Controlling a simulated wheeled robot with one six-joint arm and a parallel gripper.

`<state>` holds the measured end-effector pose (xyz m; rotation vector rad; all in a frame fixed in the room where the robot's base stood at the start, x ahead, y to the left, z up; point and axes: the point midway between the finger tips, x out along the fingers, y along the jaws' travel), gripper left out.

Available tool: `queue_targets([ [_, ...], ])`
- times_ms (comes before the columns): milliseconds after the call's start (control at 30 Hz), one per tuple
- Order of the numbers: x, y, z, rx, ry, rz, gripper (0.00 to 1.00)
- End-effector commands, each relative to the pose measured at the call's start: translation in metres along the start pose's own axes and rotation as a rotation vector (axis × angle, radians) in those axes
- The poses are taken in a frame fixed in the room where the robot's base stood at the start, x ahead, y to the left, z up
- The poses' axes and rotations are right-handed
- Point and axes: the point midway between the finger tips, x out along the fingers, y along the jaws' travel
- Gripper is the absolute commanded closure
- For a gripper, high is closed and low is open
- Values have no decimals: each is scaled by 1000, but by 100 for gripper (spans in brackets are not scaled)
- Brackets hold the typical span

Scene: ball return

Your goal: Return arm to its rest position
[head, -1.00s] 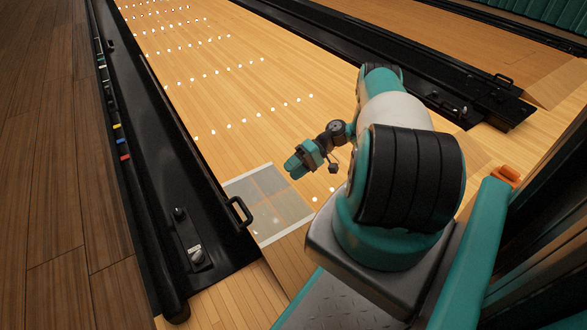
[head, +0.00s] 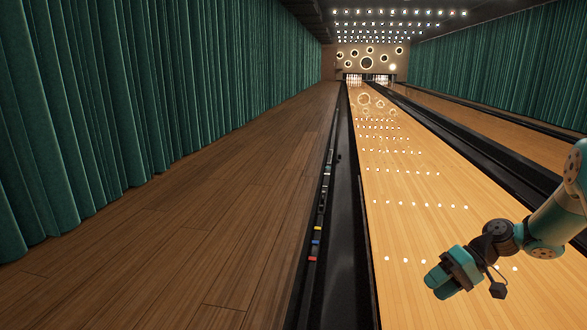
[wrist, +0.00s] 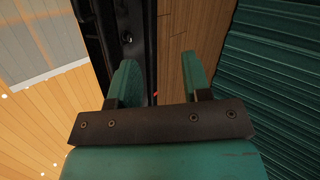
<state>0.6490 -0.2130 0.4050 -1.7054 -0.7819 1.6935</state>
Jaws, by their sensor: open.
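My gripper (head: 436,282) is at the lower right of the head view, above the light wooden bowling lane. It also shows in the wrist view (wrist: 160,82), where its two teal fingers stand apart with nothing between them. Part of my teal arm (head: 562,215) reaches in from the right edge of the head view, bent at the wrist. The rest of the arm is out of the frame.
The bowling lane (head: 410,175) runs away to pins (head: 370,77) at the far end. A black gutter (head: 345,230) with small coloured blocks beside it borders the lane. A bare dark wooden floor (head: 200,220) lies left, along a green curtain (head: 120,110).

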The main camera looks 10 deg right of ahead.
Motion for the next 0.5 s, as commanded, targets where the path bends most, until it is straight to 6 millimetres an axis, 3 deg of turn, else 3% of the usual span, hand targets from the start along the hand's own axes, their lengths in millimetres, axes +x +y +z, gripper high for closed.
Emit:
queue_targets([
  [33, -5, -34, -3, -29, -21, 30, 56],
  [267, -4, -154, 7, -133, -94, 154, 56],
  [500, 1, -265, 52, -257, -145, 273, 56],
])
